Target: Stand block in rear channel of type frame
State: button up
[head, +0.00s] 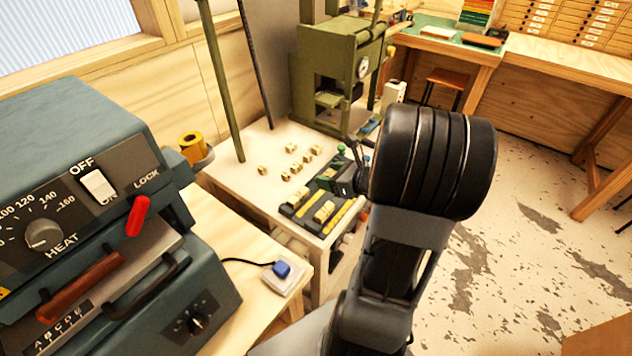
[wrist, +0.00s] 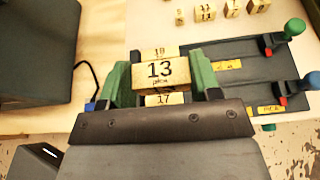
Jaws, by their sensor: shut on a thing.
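A pale wooden block marked 13 and pica (wrist: 160,74) is held between the green fingers of my gripper (wrist: 161,80) in the wrist view. The dark type frame (wrist: 243,84) spreads behind and to the right of it. A block marked 18 (wrist: 160,53) shows beyond the held block, and a block marked 17 (wrist: 165,99) shows on its near side. The held block hides most of the channel below it, so I cannot tell whether it touches the frame. In the head view the frame (head: 300,212) lies on the pale table, partly behind my arm.
Levers with a green knob (wrist: 294,27) and a blue knob (wrist: 312,80) stand on the frame's right. A green press (head: 335,60) stands at the table's back, and a blue-grey heater (head: 75,150) at near left.

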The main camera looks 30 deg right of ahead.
jog(key=w+d+f, duration=0.1)
jog(key=w+f, duration=0.1)
jog(key=w, duration=0.1)
jog(key=w+d+f, duration=0.2)
jog(key=w+f, duration=0.1)
jog(key=w, duration=0.1)
jog(key=w+d+f, duration=0.1)
jog(key=w+f, duration=0.2)
jog(key=w, duration=0.1)
jog(key=shift+w+d+f+p, duration=0.1)
jog(key=shift+w+d+p, duration=0.1)
jog(key=shift+p, duration=0.1)
jog(key=shift+w+d+f, duration=0.2)
jog(key=shift+w+f, duration=0.15)
jog(key=shift+f, duration=0.25)
jog(key=shift+w+f+p, duration=0.1)
jog(key=shift+f+p, duration=0.2)
jog(key=shift+f, duration=1.25)
jog(key=shift+f, duration=0.15)
jog(key=shift+f+b, duration=0.1)
jog(key=shift+b, duration=0.2)
jog(key=o, duration=0.9)
